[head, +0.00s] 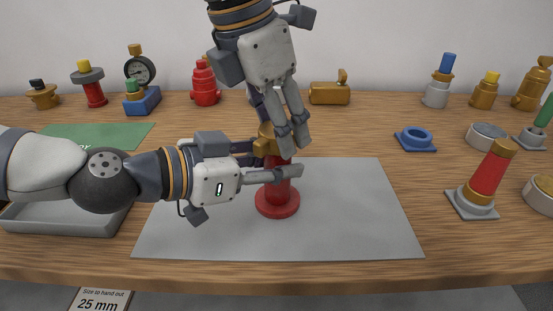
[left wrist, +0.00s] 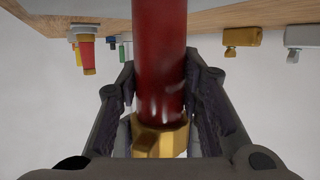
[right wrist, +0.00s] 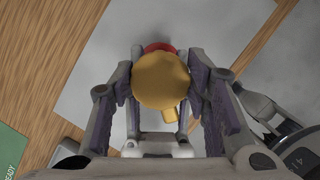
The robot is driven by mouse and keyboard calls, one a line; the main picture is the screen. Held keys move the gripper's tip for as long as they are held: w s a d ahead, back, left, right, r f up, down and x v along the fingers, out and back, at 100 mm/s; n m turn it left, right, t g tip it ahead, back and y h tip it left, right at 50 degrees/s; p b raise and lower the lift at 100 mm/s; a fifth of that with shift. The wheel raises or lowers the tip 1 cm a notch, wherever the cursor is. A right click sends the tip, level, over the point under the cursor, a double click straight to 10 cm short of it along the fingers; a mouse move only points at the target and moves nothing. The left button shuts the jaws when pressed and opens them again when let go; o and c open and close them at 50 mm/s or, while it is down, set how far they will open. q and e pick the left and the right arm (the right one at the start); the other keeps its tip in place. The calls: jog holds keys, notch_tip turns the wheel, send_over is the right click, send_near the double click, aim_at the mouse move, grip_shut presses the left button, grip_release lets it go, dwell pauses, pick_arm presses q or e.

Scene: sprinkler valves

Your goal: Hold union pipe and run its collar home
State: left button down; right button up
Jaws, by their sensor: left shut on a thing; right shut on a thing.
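The union pipe (head: 278,196) is a red upright pipe on a round red base, standing on the grey mat (head: 350,225). A brass collar (head: 266,139) sits at its top. My left gripper (head: 292,174) comes in level from the left and is shut on the red pipe below the collar. The pipe (left wrist: 158,60) and part of the collar (left wrist: 160,138) show in the left wrist view. My right gripper (head: 292,138) points down from above and is shut on the collar. The right wrist view shows the rounded brass top (right wrist: 160,82) between its fingers. The collar's thread is hidden.
A grey tray (head: 60,222) lies at left, partly behind my left arm, near a green mat (head: 125,134). A tilted red pipe with a brass cap (head: 490,172) stands on a grey base at right. Several valves and fittings line the back. The mat's right side is clear.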

jog(key=m+g, duration=0.1)
jog(key=m, duration=0.5)
jog(key=shift+g+h, duration=0.3)
jog(key=shift+g, duration=0.1)
jog(key=shift+o, duration=0.2)
jog(key=shift+m+g, duration=0.8)
jog(key=shift+m, duration=2.2)
jog(key=o, duration=1.3)
jog(key=shift+c, duration=0.2)
jog(key=shift+c, duration=0.3)
